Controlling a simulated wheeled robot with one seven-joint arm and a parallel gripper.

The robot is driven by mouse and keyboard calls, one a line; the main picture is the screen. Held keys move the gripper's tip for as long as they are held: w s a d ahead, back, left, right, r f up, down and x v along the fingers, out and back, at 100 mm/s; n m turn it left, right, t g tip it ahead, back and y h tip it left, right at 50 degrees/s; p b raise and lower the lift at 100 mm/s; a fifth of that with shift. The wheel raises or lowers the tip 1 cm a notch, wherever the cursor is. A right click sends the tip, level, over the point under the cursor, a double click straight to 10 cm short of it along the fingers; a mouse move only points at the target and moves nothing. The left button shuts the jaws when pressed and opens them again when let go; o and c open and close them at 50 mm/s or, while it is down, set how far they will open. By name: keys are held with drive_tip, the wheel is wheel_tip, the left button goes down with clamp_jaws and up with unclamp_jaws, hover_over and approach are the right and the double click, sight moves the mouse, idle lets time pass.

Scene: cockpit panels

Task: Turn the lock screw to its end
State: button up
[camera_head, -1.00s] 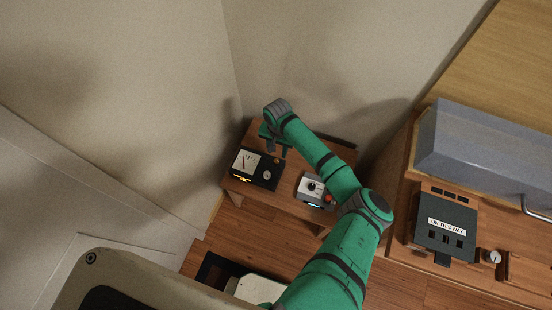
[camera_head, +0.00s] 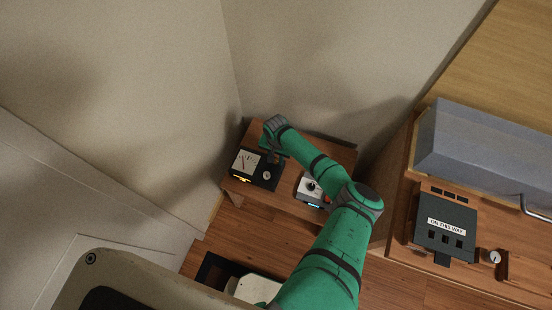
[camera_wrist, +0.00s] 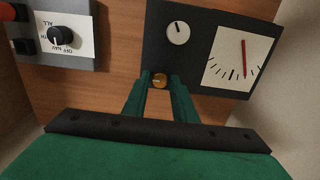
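The lock screw appears to be the small round brass screw (camera_wrist: 159,80) at the near edge of a black meter box (camera_wrist: 196,62). My gripper (camera_wrist: 160,82) points down at the box, with one green finger on each side of the screw. The fingers are apart, and a narrow gap seems to show between them and the screw; contact cannot be made out. In the head view my gripper (camera_head: 272,157) is over the back right part of the box (camera_head: 264,182) and hides the screw.
The box has a white dial with a red needle (camera_wrist: 243,58) and a white knob (camera_wrist: 178,32). A grey switch box (camera_wrist: 66,36) with a black knob stands beside it on the small wooden table (camera_head: 287,200). Walls stand close behind. A larger panel desk (camera_head: 445,230) is at right.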

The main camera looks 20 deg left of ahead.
clamp_jaws()
